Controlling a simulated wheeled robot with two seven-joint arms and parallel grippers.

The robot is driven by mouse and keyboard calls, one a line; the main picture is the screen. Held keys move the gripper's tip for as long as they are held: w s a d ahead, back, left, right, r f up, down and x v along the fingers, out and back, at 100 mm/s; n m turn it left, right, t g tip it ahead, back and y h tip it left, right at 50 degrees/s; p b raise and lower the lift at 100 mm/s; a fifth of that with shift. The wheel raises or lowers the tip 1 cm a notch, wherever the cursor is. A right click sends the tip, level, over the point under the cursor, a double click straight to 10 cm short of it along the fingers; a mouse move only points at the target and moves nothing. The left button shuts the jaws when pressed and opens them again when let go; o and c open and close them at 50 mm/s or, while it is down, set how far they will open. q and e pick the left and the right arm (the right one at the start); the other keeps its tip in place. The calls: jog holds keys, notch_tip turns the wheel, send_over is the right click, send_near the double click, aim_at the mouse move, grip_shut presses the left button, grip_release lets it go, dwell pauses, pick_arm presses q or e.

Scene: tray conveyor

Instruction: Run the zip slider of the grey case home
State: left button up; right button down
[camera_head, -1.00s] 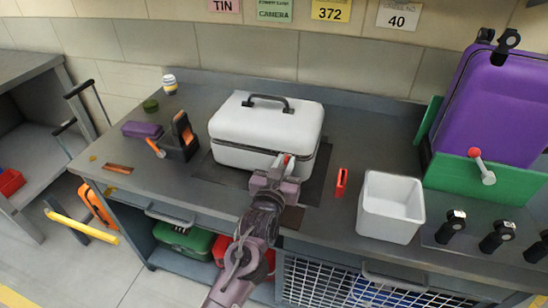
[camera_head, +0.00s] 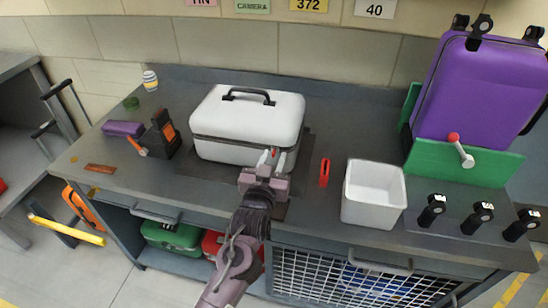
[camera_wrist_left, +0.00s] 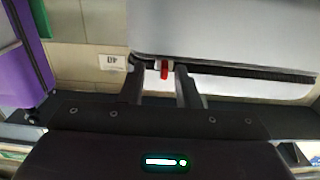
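The grey case (camera_head: 248,115) looks pale, with a black handle on its lid, and stands on the workbench. A dark zip line (camera_wrist_left: 255,72) runs around its side. The zip slider with its red pull (camera_wrist_left: 164,71) is on this line, near the case's front right corner in the head view. My left gripper (camera_head: 272,160) is at the case's front. In the left wrist view its two fingers (camera_wrist_left: 164,84) are apart, one on each side of the red pull, with gaps showing. My right gripper is in neither view.
A white bin (camera_head: 373,214) and a red object (camera_head: 325,172) are to the right of the case. A purple suitcase (camera_head: 478,90) stands in a green holder (camera_head: 465,163). An orange-and-black tool (camera_head: 162,138) and a purple item (camera_head: 123,129) lie left. Bare bench lies behind the bin.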

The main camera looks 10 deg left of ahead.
pick_arm(q)
jog(key=s, duration=0.7)
jog(key=shift+b, duration=0.3)
